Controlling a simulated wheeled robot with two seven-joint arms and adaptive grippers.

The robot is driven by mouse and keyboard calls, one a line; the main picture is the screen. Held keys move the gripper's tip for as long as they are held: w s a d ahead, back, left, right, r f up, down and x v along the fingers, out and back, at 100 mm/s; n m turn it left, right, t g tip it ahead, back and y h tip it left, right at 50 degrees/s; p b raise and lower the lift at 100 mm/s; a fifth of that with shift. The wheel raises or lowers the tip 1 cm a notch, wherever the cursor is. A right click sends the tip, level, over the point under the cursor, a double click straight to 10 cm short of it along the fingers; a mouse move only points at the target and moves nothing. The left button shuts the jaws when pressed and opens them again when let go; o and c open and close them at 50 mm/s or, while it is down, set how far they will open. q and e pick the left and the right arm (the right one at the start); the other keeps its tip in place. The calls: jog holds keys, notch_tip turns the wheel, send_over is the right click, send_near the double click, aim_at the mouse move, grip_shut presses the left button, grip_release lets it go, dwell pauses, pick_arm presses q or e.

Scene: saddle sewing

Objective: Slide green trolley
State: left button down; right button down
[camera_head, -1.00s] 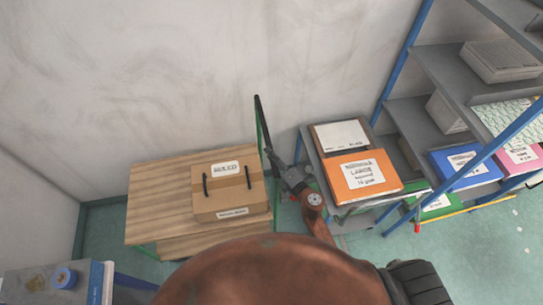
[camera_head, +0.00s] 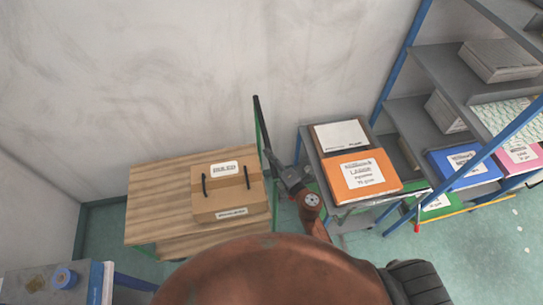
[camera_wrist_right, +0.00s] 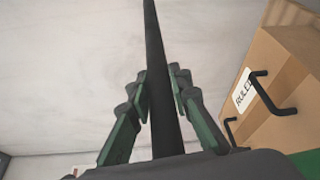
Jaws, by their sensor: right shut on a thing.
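The green trolley has a wooden deck (camera_head: 155,190) and a green upright frame with a black handle bar (camera_head: 259,125) on its right side. A cardboard box (camera_head: 230,192) with black handles sits on the deck. My right gripper (camera_head: 271,156) is at the handle side of the trolley. In the right wrist view the black handle bar (camera_wrist_right: 160,60) runs between the green fingers of my right gripper (camera_wrist_right: 163,95), which is shut on it. The box also shows at the right of that view (camera_wrist_right: 285,100). My left gripper is not in view.
A grey cart (camera_head: 312,160) with a white box and an orange box (camera_head: 362,177) stands close to the right of the handle. A blue-framed shelf (camera_head: 405,65) is further right. A wall is behind.

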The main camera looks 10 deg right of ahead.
aim_at(278, 179)
jog(key=a, duration=0.4)
jog(key=shift+a, duration=0.25)
jog(key=c, duration=1.8)
grip_release()
jog(key=shift+d, duration=0.6)
jog(key=shift+o, duration=0.2)
jog(key=v, duration=1.1)
jog(key=shift+s, duration=0.45)
